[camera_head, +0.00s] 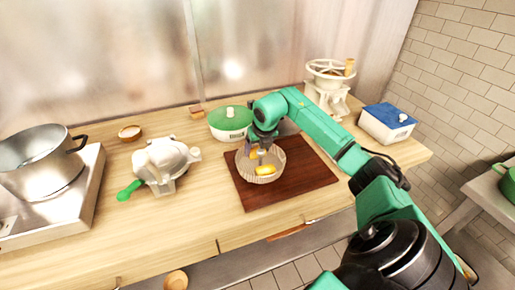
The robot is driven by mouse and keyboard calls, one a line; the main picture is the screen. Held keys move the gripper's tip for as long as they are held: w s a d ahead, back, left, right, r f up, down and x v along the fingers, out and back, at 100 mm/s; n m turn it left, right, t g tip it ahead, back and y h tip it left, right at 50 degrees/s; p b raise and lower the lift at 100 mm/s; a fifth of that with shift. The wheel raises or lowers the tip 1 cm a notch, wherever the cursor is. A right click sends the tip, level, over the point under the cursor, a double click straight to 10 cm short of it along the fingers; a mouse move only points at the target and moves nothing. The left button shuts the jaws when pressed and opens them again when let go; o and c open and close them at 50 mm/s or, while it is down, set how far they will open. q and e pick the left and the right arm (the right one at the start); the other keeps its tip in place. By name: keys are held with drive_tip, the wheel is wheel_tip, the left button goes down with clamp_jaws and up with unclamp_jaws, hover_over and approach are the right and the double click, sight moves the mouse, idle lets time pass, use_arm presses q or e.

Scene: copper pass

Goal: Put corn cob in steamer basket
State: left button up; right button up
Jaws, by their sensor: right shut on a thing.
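The round, pale steamer basket (243,172) sits on a dark red-brown board on the counter. A yellow corn cob (265,170) lies inside it near the front wall. My right gripper (259,154) reaches down over the basket from behind. It is shut on a second small yellow piece, which looks like another corn cob (252,155), at or just above the inside of the basket. The fingers partly hide this piece, and I cannot tell whether it touches the bottom. My left gripper is out of view.
The dark board (305,170) has bare room right of the basket. A green-lidded white dish (230,121) stands close behind. A white appliance with a green handle (162,163) and a steel pot (38,165) are left. A blue-lidded box (386,125) and a cream press (328,90) are right.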

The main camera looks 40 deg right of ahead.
drive_tip(key=o, duration=1.1)
drive_tip(key=shift+f, duration=0.1)
drive_tip(key=shift+d, duration=0.1)
drive_tip(key=shift+s+r, duration=0.1)
drive_tip(key=shift+r, duration=0.4)
drive_tip(key=b+v, duration=0.1)
drive_tip(key=v, duration=1)
drive_tip(key=shift+s+r+b, duration=0.1)
drive_tip(key=shift+b, duration=0.3)
